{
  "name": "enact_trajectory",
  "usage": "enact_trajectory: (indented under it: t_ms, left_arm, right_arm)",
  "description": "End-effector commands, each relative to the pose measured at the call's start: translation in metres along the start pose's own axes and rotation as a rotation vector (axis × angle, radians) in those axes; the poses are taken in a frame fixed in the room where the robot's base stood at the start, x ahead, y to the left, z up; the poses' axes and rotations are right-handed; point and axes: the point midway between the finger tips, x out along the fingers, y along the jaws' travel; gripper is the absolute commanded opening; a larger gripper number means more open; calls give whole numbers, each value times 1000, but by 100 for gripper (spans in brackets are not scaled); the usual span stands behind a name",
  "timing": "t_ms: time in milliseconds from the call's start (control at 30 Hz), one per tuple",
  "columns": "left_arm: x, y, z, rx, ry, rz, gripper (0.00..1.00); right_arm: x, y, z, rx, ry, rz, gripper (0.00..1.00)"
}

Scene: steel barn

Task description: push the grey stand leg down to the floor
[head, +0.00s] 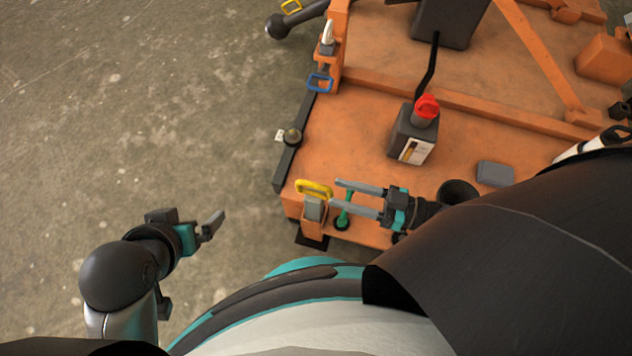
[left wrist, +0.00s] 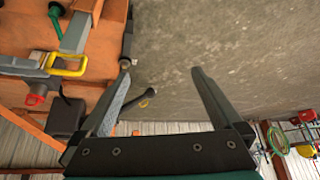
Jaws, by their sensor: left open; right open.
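The grey stand leg (head: 315,209) sits in an orange bracket at the machine's near left corner, with a yellow handle (head: 314,188) at its top. A dark foot plate (head: 311,242) shows below it; whether it touches the floor I cannot tell. The leg also shows in the left wrist view (left wrist: 76,33). My right gripper (head: 335,193) is open just right of the yellow handle, its fingers pointing left above a green-handled part (head: 344,208). Contact is unclear. My left gripper (head: 216,226) is open and empty over the floor, left of the leg; its fingers also show in the left wrist view (left wrist: 160,72).
Concrete floor (head: 130,120) is clear left.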

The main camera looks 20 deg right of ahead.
Motion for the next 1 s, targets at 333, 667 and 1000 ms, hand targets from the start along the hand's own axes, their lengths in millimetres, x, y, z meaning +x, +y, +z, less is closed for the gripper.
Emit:
enact_trajectory:
  t_ms: [333, 667, 1000]
  left_arm:
    - [11, 10, -9, 6, 90, 28, 100]
    - [12, 13, -12, 7, 113, 34, 100]
    - [12, 13, -12, 8, 112, 34, 100]
  right_arm:
    - [56, 0, 1, -1, 1, -1, 47]
    - [64, 0, 0, 0, 0, 0, 47]
    - [64, 0, 1, 0, -1, 0, 18]
